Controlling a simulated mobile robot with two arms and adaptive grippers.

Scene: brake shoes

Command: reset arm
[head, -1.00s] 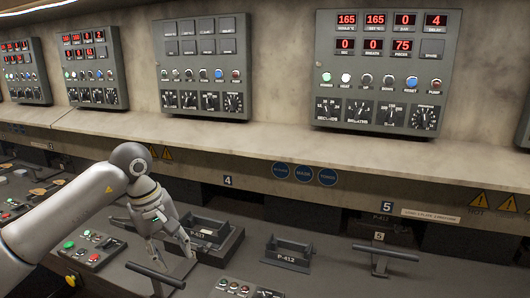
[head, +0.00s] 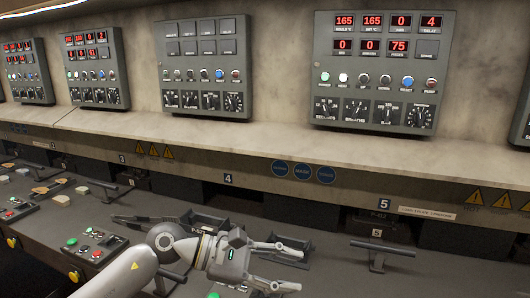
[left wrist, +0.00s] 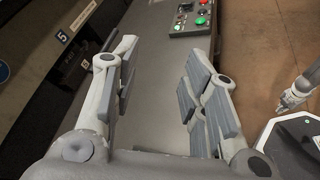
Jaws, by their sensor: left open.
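My left gripper (head: 290,266) is in the lower middle of the head view, its arm coming in from the lower left. It is open and empty, its fingers pointing right above the grey bench. In the left wrist view the two fingers (left wrist: 155,90) stand wide apart over bare grey surface, with nothing between them. In the left wrist view another gripper (left wrist: 292,98), which looks like my right one, shows small at the right edge over the brown floor. I cannot make out its jaws. It is not in the head view.
The grey bench (head: 330,272) carries a T-shaped handle (head: 380,252) to the right and a button box (head: 95,246) to the left. A dark holder (head: 205,222) stands behind my arm. A ledge (head: 300,150) and control panels (head: 375,75) are behind. Another button box (left wrist: 190,18) shows in the wrist view.

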